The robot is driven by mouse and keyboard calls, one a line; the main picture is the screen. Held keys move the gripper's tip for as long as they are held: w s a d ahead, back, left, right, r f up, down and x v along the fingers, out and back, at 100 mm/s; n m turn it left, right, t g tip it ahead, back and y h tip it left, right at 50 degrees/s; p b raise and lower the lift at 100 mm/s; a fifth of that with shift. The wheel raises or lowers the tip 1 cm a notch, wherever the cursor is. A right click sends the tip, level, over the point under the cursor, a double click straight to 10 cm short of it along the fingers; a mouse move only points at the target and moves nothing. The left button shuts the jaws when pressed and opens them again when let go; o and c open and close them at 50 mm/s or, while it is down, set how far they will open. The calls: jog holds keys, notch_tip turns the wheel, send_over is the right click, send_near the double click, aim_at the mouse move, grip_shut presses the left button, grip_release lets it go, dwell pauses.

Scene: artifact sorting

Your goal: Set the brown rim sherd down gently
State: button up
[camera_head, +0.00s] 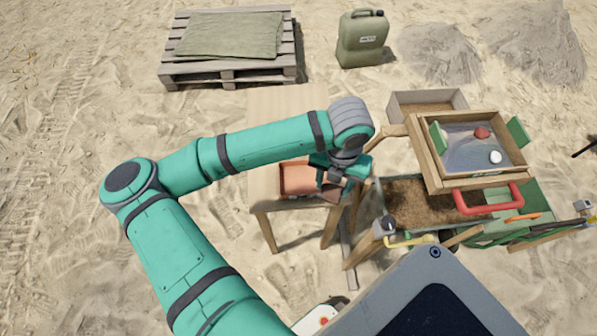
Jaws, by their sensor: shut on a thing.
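My gripper (338,178) points down over the front right part of a wooden table (285,103). It is shut on a small brown piece, the brown rim sherd (332,194), which shows only in part below the fingers. A shallow reddish-lined tray (297,180) is on the table just left of the gripper. The sherd is at the tray's right side; I cannot tell whether it touches the tray or the table.
Right of the table stands a wooden sieve frame (428,160) with a reddish lump (482,132) and a white round piece (495,157) on its mesh. A soil-filled box (410,199) is below it. A pallet (230,72) and green jerrycan (362,40) stand behind on sand.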

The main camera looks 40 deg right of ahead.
jog(key=shift+d+r, duration=0.1)
jog(key=shift+r, duration=0.1)
jog(key=shift+w+n, duration=0.3)
jog(key=w+a+f, duration=0.1)
jog(key=w+f, duration=0.3)
jog(key=w, duration=0.4)
send_over(295, 178)
jog(key=s, duration=0.2)
jog(key=f, duration=0.4)
jog(key=shift+w+d+f, duration=0.15)
jog(key=shift+w+f, duration=0.05)
jog(key=shift+w, duration=0.05)
jog(key=shift+w+f, duration=0.2)
jog(key=shift+w, duration=0.05)
jog(key=shift+w+a+f, duration=0.25)
jog(key=shift+w+f, duration=0.05)
jog(key=shift+f, duration=0.05)
jog(key=shift+w+f, duration=0.1)
jog(key=shift+f, duration=1.6)
